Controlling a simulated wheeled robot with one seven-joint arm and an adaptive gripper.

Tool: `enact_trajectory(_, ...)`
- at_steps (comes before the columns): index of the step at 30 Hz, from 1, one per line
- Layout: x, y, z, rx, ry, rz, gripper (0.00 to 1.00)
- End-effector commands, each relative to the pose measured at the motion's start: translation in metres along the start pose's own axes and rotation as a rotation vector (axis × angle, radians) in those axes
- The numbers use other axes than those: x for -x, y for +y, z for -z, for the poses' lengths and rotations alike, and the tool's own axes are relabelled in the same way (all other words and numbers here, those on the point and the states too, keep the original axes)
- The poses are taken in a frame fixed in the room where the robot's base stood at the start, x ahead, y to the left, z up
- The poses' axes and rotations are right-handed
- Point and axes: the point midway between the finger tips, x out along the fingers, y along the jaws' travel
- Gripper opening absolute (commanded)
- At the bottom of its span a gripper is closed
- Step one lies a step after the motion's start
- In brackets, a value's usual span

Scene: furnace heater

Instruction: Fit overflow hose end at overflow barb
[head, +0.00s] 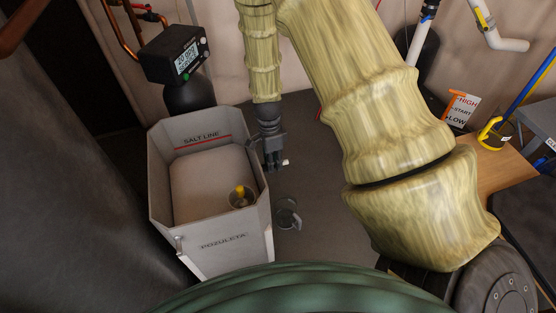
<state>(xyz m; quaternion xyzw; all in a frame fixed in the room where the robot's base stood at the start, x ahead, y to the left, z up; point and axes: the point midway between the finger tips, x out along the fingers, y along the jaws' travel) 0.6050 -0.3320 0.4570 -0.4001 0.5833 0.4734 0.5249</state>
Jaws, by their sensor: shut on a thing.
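My gripper (274,155) hangs over the floor just outside the right wall of the open brine tank (218,241). It is shut, with a small white piece (286,162) showing at its fingertips. I cannot tell from this view whether this piece is the overflow hose end. A small light fitting (180,239) sits on the tank's front left edge; it may be the overflow barb, but it is too small to be sure. A grey, partly clear looped object (288,214) is on the floor right of the tank, below my gripper; I cannot tell whether it is a hose or a jug.
A yellow-topped round part (240,196) is inside the tank. A black control head with a display (180,58) stands behind it. A wooden bench (500,170) with a yellow tool (490,135) is at right. Some floor right of the tank is clear.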

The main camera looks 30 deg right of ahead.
Motion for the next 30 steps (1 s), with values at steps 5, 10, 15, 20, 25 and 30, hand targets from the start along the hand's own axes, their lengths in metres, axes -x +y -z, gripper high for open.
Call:
enact_trajectory(5, 0.001, 0.000, -0.004, 0.001, 0.000, 0.000, 0.00)
enact_trajectory(10, 0.001, 0.000, -0.007, 0.001, 0.000, 0.000, 0.00)
enact_trajectory(15, 0.001, 0.000, -0.010, 0.000, 0.000, 0.000, 0.00)
enact_trajectory(20, 0.001, 0.000, -0.013, -0.001, 0.000, 0.000, 0.00)
enact_trajectory(25, 0.000, 0.000, -0.014, 0.000, 0.000, 0.000, 0.00)
enact_trajectory(30, 0.000, 0.000, -0.014, 0.000, 0.000, 0.000, 0.43)
